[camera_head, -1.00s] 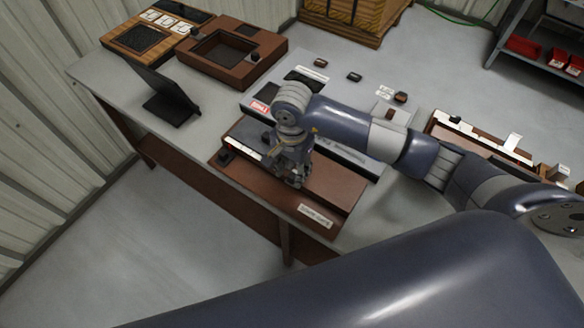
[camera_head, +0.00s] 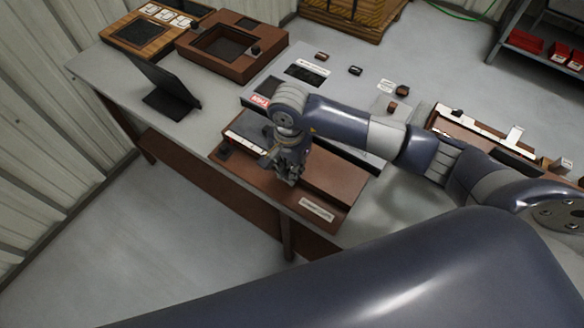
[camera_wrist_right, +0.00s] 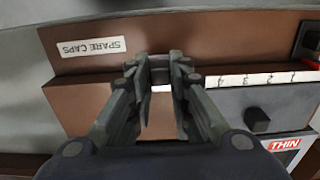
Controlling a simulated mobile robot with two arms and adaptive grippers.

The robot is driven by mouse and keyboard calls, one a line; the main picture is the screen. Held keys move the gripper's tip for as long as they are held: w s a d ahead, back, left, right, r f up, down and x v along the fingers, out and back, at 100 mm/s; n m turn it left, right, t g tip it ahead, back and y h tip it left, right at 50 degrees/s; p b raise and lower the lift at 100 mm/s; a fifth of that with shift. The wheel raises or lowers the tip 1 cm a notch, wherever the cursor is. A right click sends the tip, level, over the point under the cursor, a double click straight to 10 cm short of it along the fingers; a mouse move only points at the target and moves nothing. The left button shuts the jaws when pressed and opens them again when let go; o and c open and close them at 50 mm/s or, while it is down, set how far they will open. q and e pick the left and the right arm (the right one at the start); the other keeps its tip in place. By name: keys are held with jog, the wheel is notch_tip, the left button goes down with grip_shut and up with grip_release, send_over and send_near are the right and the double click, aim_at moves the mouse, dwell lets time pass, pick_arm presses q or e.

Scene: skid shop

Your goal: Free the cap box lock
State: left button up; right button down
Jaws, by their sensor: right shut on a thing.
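The cap box (camera_head: 335,188) is a low brown box at the table's front edge, with a "SPARE CAPS" label that reads clearly in the right wrist view (camera_wrist_right: 92,47). My right gripper (camera_head: 288,176) points down over the middle of the box. In the right wrist view my right gripper (camera_wrist_right: 161,80) is shut on a part of the box; its fingers hide most of that part. My left gripper is out of view.
A pale strip with numbers (camera_wrist_right: 262,79) runs along the box. Behind it lies a grey panel (camera_head: 262,86) with a red "THIN" label. A dark tablet stand (camera_head: 168,92) and a brown tray (camera_head: 190,62) stand left. Small dark blocks (camera_head: 355,70) lie behind.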

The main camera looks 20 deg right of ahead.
jog(key=shift+s+a, duration=0.35)
jog(key=shift+a, duration=0.1)
jog(key=shift+s+a, duration=0.1)
jog(key=shift+a, duration=0.05)
jog(key=c, duration=1.5)
grip_release()
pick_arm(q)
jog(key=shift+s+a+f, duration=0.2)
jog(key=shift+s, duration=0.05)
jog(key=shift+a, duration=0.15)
pick_arm(e)
jog(key=shift+r, duration=0.15)
jog(key=shift+r, duration=0.3)
notch_tip(320, 180, up, 11)
jog(key=shift+r, duration=0.1)
